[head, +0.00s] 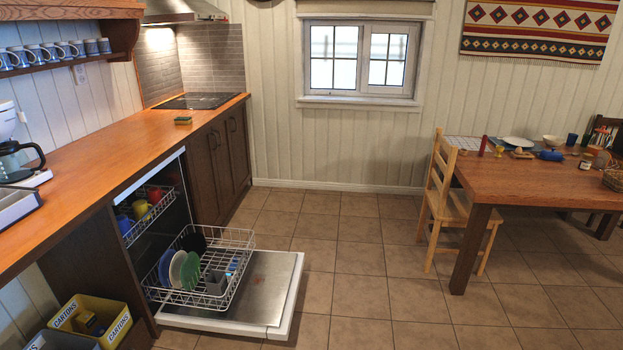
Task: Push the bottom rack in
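The bottom rack (243,239) is a white wire basket, pulled out of the dishwasher over its open door (273,290). Its left end is still at the dishwasher opening. It holds several plates standing on edge, including a blue, a white and a green one, and a grey cutlery basket (216,282). The top rack (163,210) holds colored cups and sits inside the dishwasher or nearly so. Neither of my grippers is in view.
The wooden counter (100,145) runs above the dishwasher. A yellow carton box (92,318) stands on the floor at its near side. A wooden chair (447,205) and dining table (545,185) are to the right. The tiled floor between is clear.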

